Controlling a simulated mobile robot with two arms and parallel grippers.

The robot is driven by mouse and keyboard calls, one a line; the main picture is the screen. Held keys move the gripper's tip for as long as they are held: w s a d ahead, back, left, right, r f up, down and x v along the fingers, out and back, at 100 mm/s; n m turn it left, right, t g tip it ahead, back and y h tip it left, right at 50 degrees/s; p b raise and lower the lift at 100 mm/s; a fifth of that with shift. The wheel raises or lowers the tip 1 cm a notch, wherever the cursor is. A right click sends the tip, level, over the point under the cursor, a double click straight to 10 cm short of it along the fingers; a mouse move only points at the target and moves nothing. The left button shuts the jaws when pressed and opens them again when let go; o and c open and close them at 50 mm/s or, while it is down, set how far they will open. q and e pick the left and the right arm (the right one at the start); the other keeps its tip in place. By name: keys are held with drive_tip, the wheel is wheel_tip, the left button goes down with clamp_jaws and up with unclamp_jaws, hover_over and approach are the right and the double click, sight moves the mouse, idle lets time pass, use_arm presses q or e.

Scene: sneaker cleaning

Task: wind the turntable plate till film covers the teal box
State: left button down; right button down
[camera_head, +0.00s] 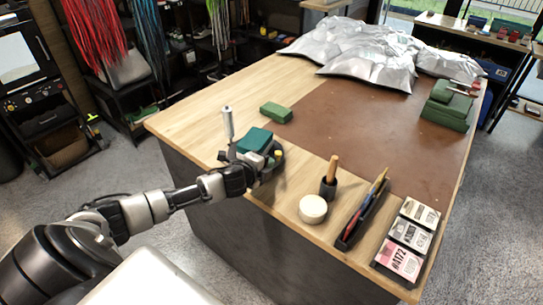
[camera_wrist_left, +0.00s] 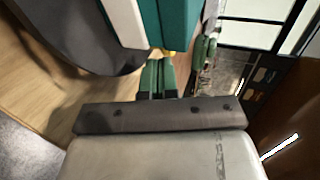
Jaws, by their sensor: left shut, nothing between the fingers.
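The teal box (camera_head: 255,140) sits on the dark round turntable plate (camera_head: 277,162) near the table's left front edge. A pale upright roll (camera_head: 228,123) stands beside it. My left gripper (camera_head: 256,163) is at the near side of the plate, partly hidden by its own wrist. In the left wrist view its green fingers (camera_wrist_left: 159,66) are shut with nothing between them, close to the teal box (camera_wrist_left: 180,22) and a white piece (camera_wrist_left: 124,22) beside it. The dark plate (camera_wrist_left: 80,48) curves at the left there. I cannot make out film on the box. My right gripper is not in view.
A green block (camera_head: 275,112) lies behind the plate. Silver bags (camera_head: 370,58) lie at the back.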

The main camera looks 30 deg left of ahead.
sight(280, 152)
use_arm(q)
drive_tip(key=shift+w, duration=1.35)
drive_tip(key=shift+w+d+f+n+y, duration=0.15)
drive_tip(key=shift+w+n+y, duration=0.2)
drive_tip(key=shift+n+y, duration=0.2)
drive_tip(key=shift+w+d+n+y+b, duration=0.1)
drive_tip(key=shift+w+n+y+b, duration=0.5)
drive_tip(key=shift+n+y, duration=0.45)
drive_tip(key=shift+w+n+g+y+b, duration=0.95)
drive_tip(key=shift+w+n+y, duration=0.3)
drive_tip(key=shift+y, duration=0.45)
drive_tip(key=w+n+g+y+b, duration=0.1)
drive_tip(key=b, duration=0.1)
drive_tip(key=w+a+n+g+y+b, duration=0.1)
drive_tip(key=n+y, duration=0.1)
drive_tip(key=shift+f+b, duration=0.1)
drive_tip(key=shift+b, duration=0.3)
drive_tip(key=w+n+g+y+b, duration=0.1)
drive_tip(key=b, duration=0.1)
drive_tip(key=a+n+g+y+b, duration=0.1)
drive_tip(key=n+g+b, duration=0.1)
drive_tip(key=shift+w+a, duration=0.15)
drive_tip(key=shift+w, duration=0.25)
drive_tip(key=shift+w+a+n+g+y+b, duration=0.4)
drive_tip(key=shift+a+n+g+y+b, duration=0.15)
drive_tip(key=shift+n+g+b, duration=0.4)
drive_tip(key=shift+w+a+b, duration=0.2)
drive_tip(key=shift+a+b, duration=0.1)
drive_tip(key=shift+a, duration=0.05)
